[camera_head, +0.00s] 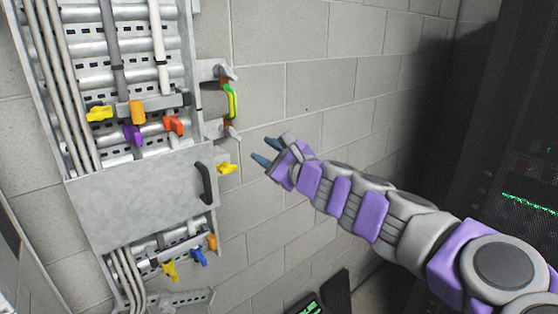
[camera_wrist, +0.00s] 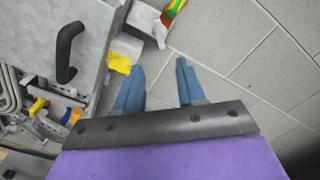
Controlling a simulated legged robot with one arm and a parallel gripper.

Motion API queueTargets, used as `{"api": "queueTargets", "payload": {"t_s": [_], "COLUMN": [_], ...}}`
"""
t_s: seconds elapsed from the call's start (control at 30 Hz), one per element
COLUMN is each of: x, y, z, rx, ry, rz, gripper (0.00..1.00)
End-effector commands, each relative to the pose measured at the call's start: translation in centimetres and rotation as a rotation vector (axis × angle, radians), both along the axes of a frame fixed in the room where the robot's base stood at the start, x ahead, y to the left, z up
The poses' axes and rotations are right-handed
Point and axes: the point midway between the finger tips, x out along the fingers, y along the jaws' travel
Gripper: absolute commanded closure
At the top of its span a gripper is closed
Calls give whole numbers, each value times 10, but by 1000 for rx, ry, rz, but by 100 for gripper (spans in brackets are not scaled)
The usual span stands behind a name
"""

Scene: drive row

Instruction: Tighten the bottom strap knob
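The bottom strap bar (camera_head: 178,252) crosses the cable tray below the grey cover panel. It carries a yellow knob (camera_head: 170,271), a blue knob (camera_head: 198,257) and an orange knob (camera_head: 211,241). I cannot tell which knob the task names. Another yellow knob (camera_head: 228,168) sticks out at the panel's right edge; it also shows in the wrist view (camera_wrist: 119,62), beside the left finger. My gripper (camera_head: 265,151) is open and empty, right of this knob and apart from it. In the wrist view my gripper's blue fingers (camera_wrist: 158,72) are spread, with only wall between them.
The grey panel (camera_head: 140,200) has a black handle (camera_head: 206,184). Above it is an upper strap with yellow (camera_head: 100,113), orange, purple and red knobs. A dark rack (camera_head: 510,150) stands at right. The block wall (camera_head: 320,90) is bare between.

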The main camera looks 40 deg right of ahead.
Motion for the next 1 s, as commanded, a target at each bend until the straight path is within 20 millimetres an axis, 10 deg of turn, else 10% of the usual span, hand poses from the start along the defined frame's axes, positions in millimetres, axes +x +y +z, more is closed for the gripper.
{"api": "queueTargets", "payload": {"t_s": [0.4,1.0], "x": [-37,-40], "y": [0,2], "z": [-1,-1], "rx": [-1,1], "ry": [1,1], "rz": [-3,0], "gripper": [61,61]}}
